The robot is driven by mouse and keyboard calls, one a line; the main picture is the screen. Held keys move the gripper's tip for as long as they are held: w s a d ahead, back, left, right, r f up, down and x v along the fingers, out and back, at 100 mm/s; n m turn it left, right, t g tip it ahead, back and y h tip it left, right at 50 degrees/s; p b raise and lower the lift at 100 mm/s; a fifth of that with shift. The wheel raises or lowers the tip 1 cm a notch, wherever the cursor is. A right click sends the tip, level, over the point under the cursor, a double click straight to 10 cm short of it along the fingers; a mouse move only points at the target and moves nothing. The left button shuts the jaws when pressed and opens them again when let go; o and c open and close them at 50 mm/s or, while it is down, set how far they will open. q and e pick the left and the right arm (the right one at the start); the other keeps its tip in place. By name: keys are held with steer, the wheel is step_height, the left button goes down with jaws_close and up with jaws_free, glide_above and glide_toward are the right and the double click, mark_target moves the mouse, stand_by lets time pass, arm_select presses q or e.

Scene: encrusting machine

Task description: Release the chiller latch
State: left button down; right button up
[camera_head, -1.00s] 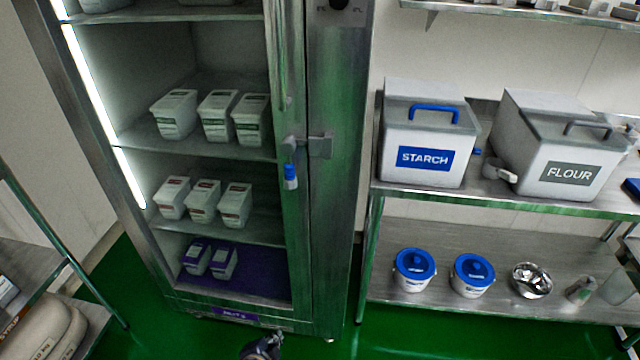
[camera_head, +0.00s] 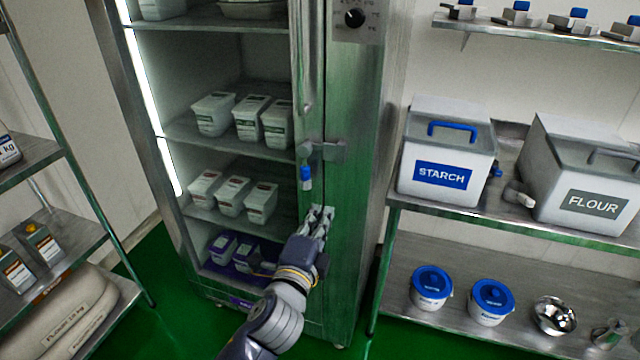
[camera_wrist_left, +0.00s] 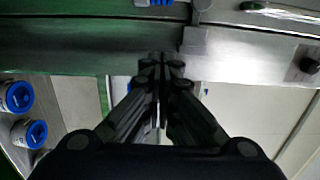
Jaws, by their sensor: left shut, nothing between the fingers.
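The tall steel chiller (camera_head: 352,230) stands in the middle of the head view, its lit shelves showing at the front. Its latch (camera_head: 322,151) is a grey metal piece at the door's right edge, with a blue-ended handle (camera_head: 306,177) hanging down from it. My left gripper (camera_head: 319,214) is shut and empty, just below the blue end and in front of the door edge. It appears apart from the handle. In the left wrist view its fingers (camera_wrist_left: 162,65) meet in front of the steel, with a grey latch part (camera_wrist_left: 195,40) beyond them. My right gripper is not in view.
A steel shelf unit to the right holds a starch bin (camera_head: 446,150), a flour bin (camera_head: 585,175) and lidded blue tubs (camera_head: 431,287). A rack (camera_head: 75,180) with packets and a sack stands at the left. Green floor shows between them.

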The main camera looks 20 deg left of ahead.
arm_select(q)
steer(key=shift+w, duration=0.1)
steer(key=w+a+p, duration=0.3)
steer(key=w+a, duration=0.1)
steer(key=w, duration=0.6)
steer(key=shift+w, duration=0.35)
steer(key=shift+f, duration=0.1)
